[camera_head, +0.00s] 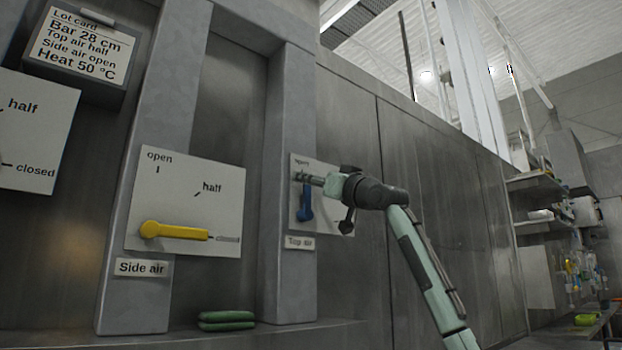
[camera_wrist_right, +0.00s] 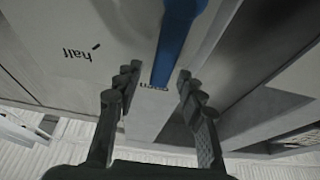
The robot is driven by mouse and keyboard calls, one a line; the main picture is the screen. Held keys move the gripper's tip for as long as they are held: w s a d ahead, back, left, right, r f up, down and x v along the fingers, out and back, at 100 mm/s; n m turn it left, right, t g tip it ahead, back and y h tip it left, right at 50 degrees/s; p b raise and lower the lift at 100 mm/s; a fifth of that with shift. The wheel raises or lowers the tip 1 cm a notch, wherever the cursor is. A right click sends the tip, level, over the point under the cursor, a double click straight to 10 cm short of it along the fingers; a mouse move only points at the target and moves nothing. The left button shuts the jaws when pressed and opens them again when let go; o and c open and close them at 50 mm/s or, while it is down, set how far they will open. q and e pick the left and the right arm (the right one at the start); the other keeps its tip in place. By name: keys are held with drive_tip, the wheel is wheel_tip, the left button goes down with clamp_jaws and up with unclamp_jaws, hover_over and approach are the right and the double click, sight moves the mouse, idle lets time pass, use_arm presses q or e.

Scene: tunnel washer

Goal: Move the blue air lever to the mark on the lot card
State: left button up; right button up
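The blue air lever (camera_head: 305,203) is on a white plate above the "Top air" label (camera_head: 299,242). It points up toward "open"; in the right wrist view the lever (camera_wrist_right: 178,40) ends near that word, with "half" to the left. My right gripper (camera_head: 303,177) is at the plate, by the lever's upper end. In the wrist view its fingers (camera_wrist_right: 157,76) are apart on either side of the lever tip, with gaps to it. The lot card (camera_head: 78,43) reads "Top air half" and "Side air open". My left gripper is not in view.
A yellow lever (camera_head: 175,231) on the "Side air" plate (camera_head: 190,185) points at "closed". Grey posts stand behind the plates. Green folded cloths (camera_head: 227,320) lie on the ledge between them. Shelves (camera_head: 540,180) are at the far right.

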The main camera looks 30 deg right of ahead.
clamp_jaws()
idle(0.3)
idle(0.3)
